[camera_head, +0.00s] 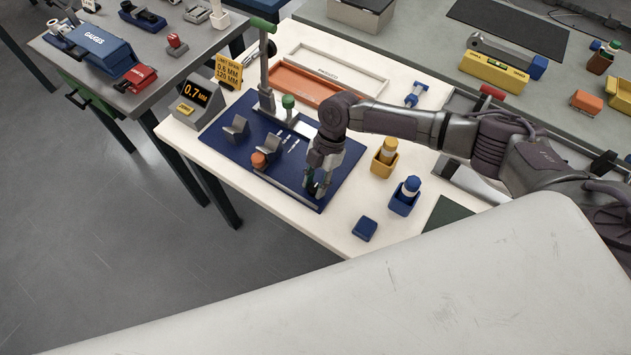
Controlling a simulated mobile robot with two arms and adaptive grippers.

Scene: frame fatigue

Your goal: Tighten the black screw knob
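My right gripper (318,186) points down over the right part of a blue base plate (228,152), close to its right edge. Its fingers are small and dark here, and I cannot tell whether they are apart or closed on something. I cannot make out a black screw knob for certain; the gripper and wrist cover part of the fixture. On the plate stand grey angled brackets (236,128), an orange knob (259,160) and a green-topped knob (288,102). A post with a green handle (263,25) rises at the back. My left gripper is not in view.
A 0.7 mm display (196,96) and a yellow limit sign (229,71) stand left of the plate. Yellow (384,164) and blue (403,203) holders and a blue block (365,229) are to the right. Orange (303,84) and white trays lie behind.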

